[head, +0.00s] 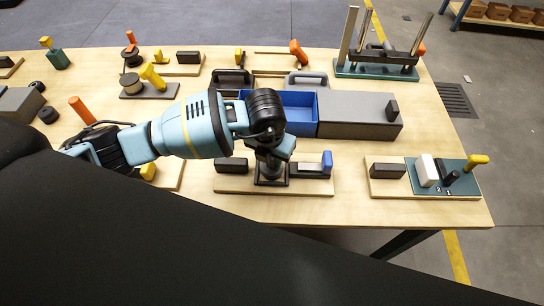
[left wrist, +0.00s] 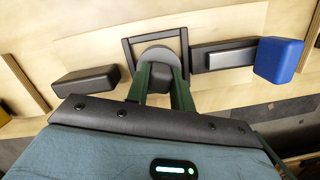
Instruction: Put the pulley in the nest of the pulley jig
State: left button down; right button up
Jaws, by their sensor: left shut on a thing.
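The pulley jig (head: 225,186) is a wooden board near the table's front edge. It has a square black frame as its nest (left wrist: 128,48), a dark block on the left and a slide with a blue end on the right. My left gripper (left wrist: 162,82) is over this nest, its green fingers shut on a grey, round pulley (left wrist: 157,52). The pulley appears within the frame's outline in the left wrist view; I cannot tell whether it touches the bottom. In the head view my left gripper (head: 271,170) hides most of the pulley. My right gripper is not in view.
A blue open bin (head: 297,112) and a grey box (head: 355,115) stand just behind the jig. Another board with a green plate (head: 455,185) lies to the right. Several other fixtures stand along the back and left. Bare table separates the two front boards.

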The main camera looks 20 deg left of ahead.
aim_at(270, 170)
pick_arm(q)
jog(key=shift+f, duration=0.4)
jog(key=shift+f, duration=0.15)
jog(key=c, duration=1.2)
grip_release()
notch_tip(270, 170, up, 12)
jog(key=s+p, duration=0.1)
jog(key=shift+s, duration=0.4)
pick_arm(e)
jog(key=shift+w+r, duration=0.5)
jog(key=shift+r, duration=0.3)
pick_arm(q)
jog(key=shift+a, duration=0.1)
